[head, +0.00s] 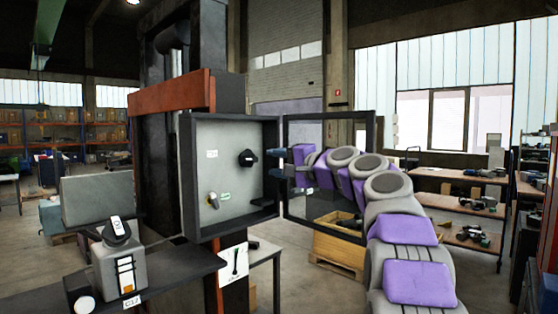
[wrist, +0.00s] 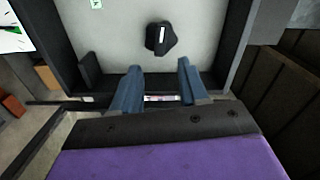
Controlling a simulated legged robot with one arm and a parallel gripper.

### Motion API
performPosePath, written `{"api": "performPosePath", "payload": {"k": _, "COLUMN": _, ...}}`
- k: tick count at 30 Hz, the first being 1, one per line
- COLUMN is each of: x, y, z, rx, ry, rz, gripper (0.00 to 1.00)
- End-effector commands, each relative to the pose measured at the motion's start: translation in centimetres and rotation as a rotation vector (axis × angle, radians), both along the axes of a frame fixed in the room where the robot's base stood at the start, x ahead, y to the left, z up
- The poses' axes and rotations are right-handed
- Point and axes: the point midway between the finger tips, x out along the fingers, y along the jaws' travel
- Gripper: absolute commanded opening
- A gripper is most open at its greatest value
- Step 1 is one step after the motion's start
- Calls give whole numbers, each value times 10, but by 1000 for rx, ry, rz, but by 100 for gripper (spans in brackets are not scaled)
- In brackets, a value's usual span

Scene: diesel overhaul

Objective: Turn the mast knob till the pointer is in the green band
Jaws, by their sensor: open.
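An open grey box (head: 186,215) is fixed to the dark mast. A black knob (head: 247,158) sits on its pale back panel; the wrist view shows it too (wrist: 161,38), with a white mark. I cannot tell where any pointer stands.
The box's framed glass door (head: 326,130) stands open to the right, close to my arm. A grey unit with a black knob (head: 117,232) stands on a dark bench at lower left. A wooden crate (head: 338,245) and loaded shelves (head: 460,205) are behind.

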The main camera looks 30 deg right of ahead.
Motion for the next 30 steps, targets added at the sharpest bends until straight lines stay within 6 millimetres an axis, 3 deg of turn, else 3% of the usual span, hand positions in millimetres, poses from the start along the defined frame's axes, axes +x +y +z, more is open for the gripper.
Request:
{"api": "performPosePath", "payload": {"k": 19, "x": 25, "y": 10, "z": 2, "rx": 288, "ry": 108, "rz": 3, "gripper": 44}}
{"api": "performPosePath", "payload": {"k": 30, "x": 39, "y": 16, "z": 0, "rx": 294, "ry": 109, "rz": 1, "gripper": 44}}
